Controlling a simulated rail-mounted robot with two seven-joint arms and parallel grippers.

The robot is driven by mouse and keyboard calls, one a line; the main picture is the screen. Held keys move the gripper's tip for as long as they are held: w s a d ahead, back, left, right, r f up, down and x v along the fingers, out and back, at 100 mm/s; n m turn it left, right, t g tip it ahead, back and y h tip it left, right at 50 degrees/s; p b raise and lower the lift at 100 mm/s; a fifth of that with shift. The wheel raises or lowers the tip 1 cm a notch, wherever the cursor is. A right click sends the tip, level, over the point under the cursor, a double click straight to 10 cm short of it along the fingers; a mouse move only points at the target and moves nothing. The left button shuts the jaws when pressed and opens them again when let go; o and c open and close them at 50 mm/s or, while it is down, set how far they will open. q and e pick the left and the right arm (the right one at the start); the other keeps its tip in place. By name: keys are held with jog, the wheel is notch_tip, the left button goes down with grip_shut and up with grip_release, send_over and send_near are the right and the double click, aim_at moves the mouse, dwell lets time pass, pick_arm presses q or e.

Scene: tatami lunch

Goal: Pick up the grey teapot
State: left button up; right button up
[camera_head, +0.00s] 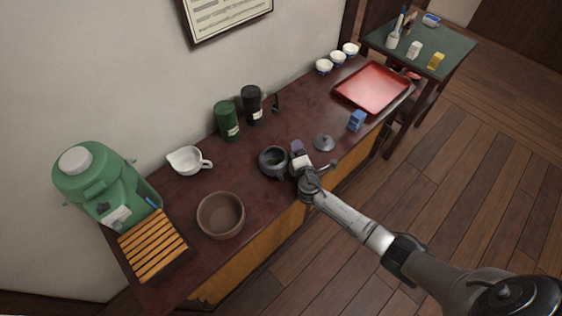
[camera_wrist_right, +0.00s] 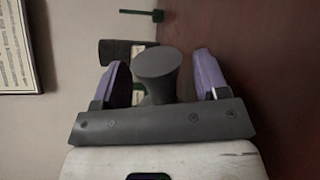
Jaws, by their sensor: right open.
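The grey teapot (camera_head: 270,161) stands without its lid on the dark red counter, its round opening facing up. A grey lid with a knob (camera_head: 324,142) lies apart on the counter to its right. My right gripper (camera_head: 297,147) is at the teapot's right side, its purple fingertips apart. In the right wrist view, a dark grey rounded stub, seemingly the teapot's side handle (camera_wrist_right: 158,68), sits between the two open fingers (camera_wrist_right: 165,82), with a visible gap to the right finger. The rest of the teapot is hidden there. My left gripper is not in view.
A white spouted cup (camera_head: 187,161), brown bowl (camera_head: 221,215), green canister (camera_head: 227,120) and black canister (camera_head: 252,104) stand left of and behind the teapot. A blue box (camera_head: 357,120) and red tray (camera_head: 373,87) are to the right.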

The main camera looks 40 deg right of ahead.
jog(key=shift+w, duration=0.1)
jog(key=shift+c, duration=0.3)
grip_shut()
dwell(0.4)
